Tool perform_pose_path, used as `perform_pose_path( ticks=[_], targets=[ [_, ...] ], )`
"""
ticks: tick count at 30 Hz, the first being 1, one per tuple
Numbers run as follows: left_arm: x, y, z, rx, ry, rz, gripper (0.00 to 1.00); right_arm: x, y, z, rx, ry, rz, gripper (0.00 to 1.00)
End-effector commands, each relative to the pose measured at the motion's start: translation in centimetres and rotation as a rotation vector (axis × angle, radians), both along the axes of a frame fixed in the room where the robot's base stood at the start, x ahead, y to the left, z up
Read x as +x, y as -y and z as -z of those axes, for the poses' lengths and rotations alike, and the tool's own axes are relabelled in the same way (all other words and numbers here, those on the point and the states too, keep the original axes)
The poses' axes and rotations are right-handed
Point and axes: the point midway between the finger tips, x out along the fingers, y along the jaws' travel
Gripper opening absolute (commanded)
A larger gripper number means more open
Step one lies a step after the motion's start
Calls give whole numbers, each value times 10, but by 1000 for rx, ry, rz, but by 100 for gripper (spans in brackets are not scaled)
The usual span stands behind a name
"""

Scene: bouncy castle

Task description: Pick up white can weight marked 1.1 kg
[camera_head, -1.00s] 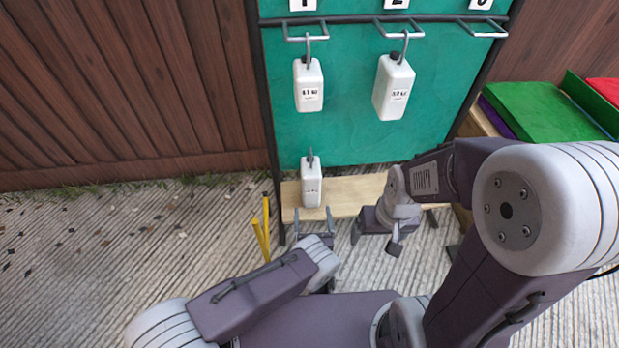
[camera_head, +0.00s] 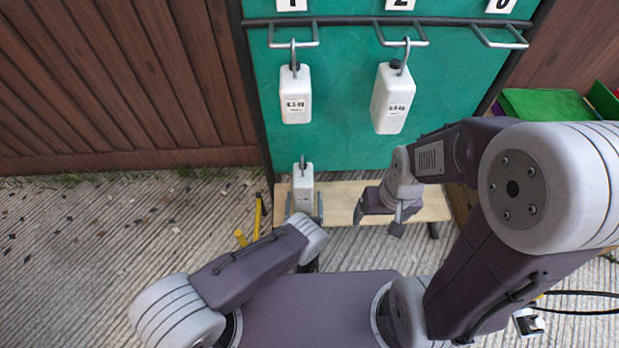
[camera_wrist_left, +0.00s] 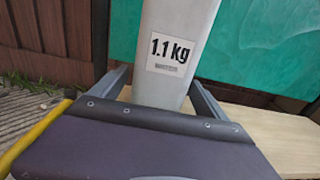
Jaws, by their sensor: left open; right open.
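The white can weight marked 1.1 kg (camera_head: 303,178) stands upright on the wooden shelf at the foot of the green board, with a hook on top. It fills the upper middle of the left wrist view (camera_wrist_left: 172,85), where its label reads clearly. My left gripper (camera_head: 304,206) is open, with one finger on each side of the can's lower part. I cannot tell whether the fingers touch it. My right gripper (camera_head: 378,213) is open and empty over the shelf, to the right of the can.
Two other white weights, a left one (camera_head: 295,104) and a right one (camera_head: 393,106), hang from metal brackets on the green board (camera_head: 340,90). The wooden shelf (camera_head: 340,190) is partly bare. Yellow bars (camera_head: 257,215) stand just left of it. A wooden fence rises behind.

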Motion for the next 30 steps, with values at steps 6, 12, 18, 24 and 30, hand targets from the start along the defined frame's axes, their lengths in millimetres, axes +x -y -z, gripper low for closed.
perform_pose_path(
  ticks=[6,12,18,24,30],
  targets=[
    [-1,-4,1,1,0,5,85,0,0,-1,0,-1,0,85],
    [-1,-3,1,0,0,4,58,0,0,-1,0,-1,0,85],
    [0,-3,1,1,0,4,2,0,0,-1,0,-1,0,85],
    [0,-3,-2,-2,7,4,0,0,0,-1,0,0,0,85],
    [2,2,-11,-2,7,1,0,0,0,-8,0,0,0,85]
  ],
)
